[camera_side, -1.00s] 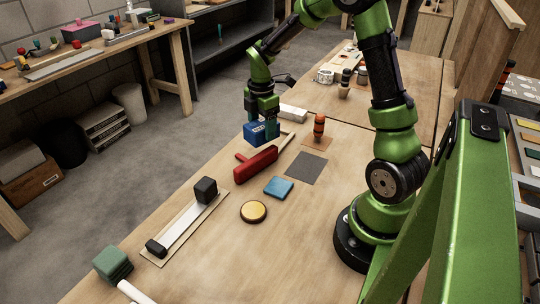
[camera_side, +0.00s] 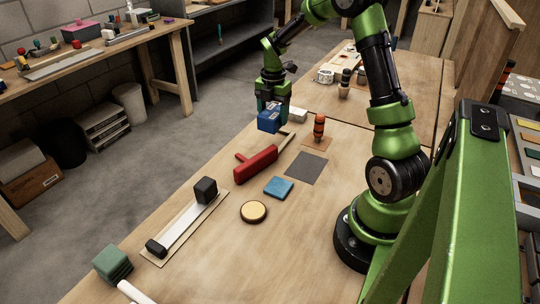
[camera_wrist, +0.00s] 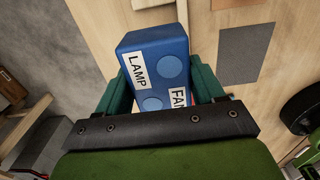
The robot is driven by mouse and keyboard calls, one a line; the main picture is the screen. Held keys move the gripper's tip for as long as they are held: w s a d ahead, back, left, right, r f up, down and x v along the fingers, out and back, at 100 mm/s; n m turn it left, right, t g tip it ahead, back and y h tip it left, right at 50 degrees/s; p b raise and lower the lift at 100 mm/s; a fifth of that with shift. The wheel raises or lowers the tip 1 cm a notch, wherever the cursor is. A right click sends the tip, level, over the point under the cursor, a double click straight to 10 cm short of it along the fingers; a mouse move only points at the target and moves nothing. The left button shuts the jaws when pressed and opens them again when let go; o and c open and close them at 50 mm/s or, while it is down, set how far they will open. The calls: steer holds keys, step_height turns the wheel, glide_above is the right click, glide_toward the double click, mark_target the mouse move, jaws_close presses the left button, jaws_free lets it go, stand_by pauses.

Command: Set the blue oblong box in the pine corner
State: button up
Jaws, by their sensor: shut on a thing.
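The blue oblong box (camera_side: 269,120) is held in my gripper (camera_side: 271,108), above the far left part of the table. In the wrist view the box (camera_wrist: 158,68) sits between my green fingers, with white labels reading LAMP and, partly hidden, FAN. A light wood strip (camera_side: 286,142), likely part of the pine corner, lies on the table beyond the red block, below and slightly right of the box. The corner's full shape is hard to make out.
A red T-shaped block (camera_side: 256,164) lies nearest the strip. A white block (camera_side: 294,114) is behind, and an orange-and-black cylinder (camera_side: 319,127) stands to the right. A dark grey square (camera_side: 307,168), blue tile (camera_side: 279,187) and yellow disc (camera_side: 254,211) lie nearer.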

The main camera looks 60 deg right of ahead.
mark_target(273, 111)
steer(key=shift+f, duration=2.85)
steer(key=shift+f, duration=0.45)
steer(key=o, duration=1.4)
steer(key=shift+c, duration=0.2)
step_height(273, 111, up, 17)
steer(key=shift+f, duration=0.1)
